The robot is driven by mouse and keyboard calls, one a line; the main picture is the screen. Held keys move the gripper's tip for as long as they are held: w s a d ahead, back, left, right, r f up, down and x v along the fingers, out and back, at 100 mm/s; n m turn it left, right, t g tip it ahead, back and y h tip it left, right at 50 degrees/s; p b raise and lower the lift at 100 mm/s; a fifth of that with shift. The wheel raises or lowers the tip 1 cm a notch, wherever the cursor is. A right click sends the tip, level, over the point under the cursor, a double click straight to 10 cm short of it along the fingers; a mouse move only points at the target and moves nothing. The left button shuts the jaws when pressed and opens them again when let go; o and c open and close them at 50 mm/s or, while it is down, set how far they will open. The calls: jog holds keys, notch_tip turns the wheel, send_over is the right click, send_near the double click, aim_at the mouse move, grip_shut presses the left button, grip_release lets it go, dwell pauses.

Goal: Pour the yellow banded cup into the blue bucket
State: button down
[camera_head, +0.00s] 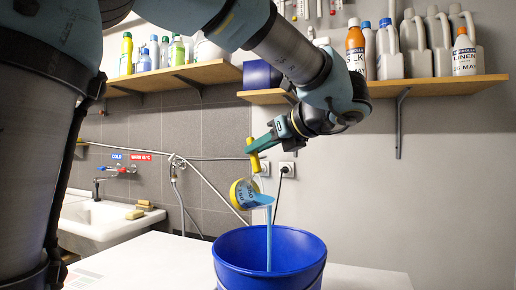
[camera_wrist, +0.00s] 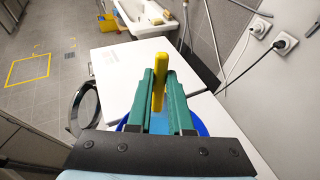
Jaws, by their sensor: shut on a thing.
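The yellow banded cup (camera_head: 245,194) is tilted far over above the blue bucket (camera_head: 268,256) in the head view. A stream of light blue liquid (camera_head: 269,240) runs from its lip down into the bucket. My gripper (camera_head: 257,151) is shut on a yellow upright part of the cup, above the cup body. In the wrist view the two green fingers of my gripper (camera_wrist: 160,103) close on this yellow part (camera_wrist: 160,80). The bucket (camera_wrist: 203,129) shows only in part behind the fingers there, and the cup body is mostly hidden. The liquid level inside the bucket is hidden.
The bucket stands on a white table (camera_head: 150,262). A sink (camera_head: 100,219) with a sponge is at the left. Wall shelves hold several bottles (camera_head: 390,50) and a dark blue box (camera_head: 262,74). Cables and sockets (camera_head: 287,169) are on the wall behind the cup.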

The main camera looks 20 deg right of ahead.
jog(key=shift+s, duration=0.1)
jog(key=shift+s+d+t+b, duration=0.15)
jog(key=shift+s+t+b, duration=0.25)
jog(key=shift+b, duration=0.05)
jog(key=shift+s+d+r, duration=0.1)
jog(key=shift+s+r, duration=0.1)
jog(key=shift+s, duration=0.05)
jog(key=shift+s+d+t+y+b, duration=0.25)
jog(key=shift+s+t+y+b, duration=0.15)
jog(key=shift+s+t, duration=0.4)
